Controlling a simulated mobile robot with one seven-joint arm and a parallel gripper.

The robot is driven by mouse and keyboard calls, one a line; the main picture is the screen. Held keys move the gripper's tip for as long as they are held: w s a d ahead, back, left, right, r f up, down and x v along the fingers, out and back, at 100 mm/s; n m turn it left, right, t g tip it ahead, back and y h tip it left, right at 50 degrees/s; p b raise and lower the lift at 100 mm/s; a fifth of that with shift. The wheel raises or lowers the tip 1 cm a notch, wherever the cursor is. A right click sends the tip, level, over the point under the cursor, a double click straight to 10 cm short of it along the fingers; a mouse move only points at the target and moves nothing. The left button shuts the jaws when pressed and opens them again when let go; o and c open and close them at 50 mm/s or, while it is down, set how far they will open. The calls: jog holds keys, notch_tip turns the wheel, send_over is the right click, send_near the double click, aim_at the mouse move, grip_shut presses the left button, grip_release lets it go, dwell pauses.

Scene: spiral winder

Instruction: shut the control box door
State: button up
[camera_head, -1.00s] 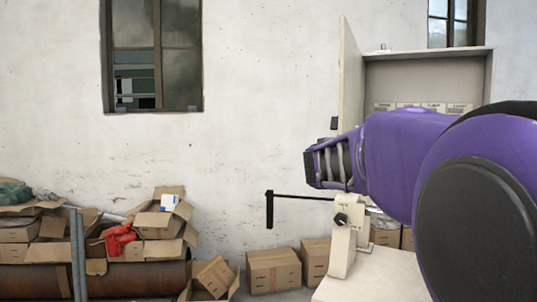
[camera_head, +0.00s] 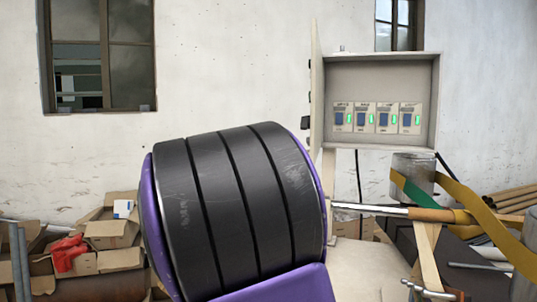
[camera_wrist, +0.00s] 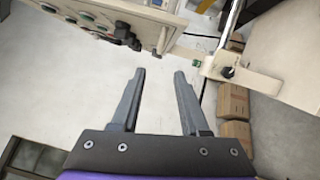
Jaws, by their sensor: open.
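The control box (camera_head: 383,64) is on the right in the head view, its front open, showing a row of switches with green lights (camera_head: 376,118). Its door (camera_head: 316,95) stands swung out on the box's left side, seen nearly edge-on, with dark fittings on its left. My gripper (camera_wrist: 159,78) shows in the wrist view with its two fingers apart and nothing between them. In the head view my arm covers the lower middle and my gripper is hidden.
A panel with buttons (camera_wrist: 90,18) is at upper left in the wrist view, and a pale bracket with a black knob (camera_wrist: 228,72) at right. Cardboard boxes (camera_wrist: 233,105) stand beyond it. In the head view, a metal drum (camera_head: 413,170) and yellow strips (camera_head: 455,195) lie below the box.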

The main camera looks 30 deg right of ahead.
jog(key=p+x, duration=0.2)
jog(key=x, duration=1.2)
jog(key=shift+w+d, duration=0.25)
grip_shut()
dwell(0.7)
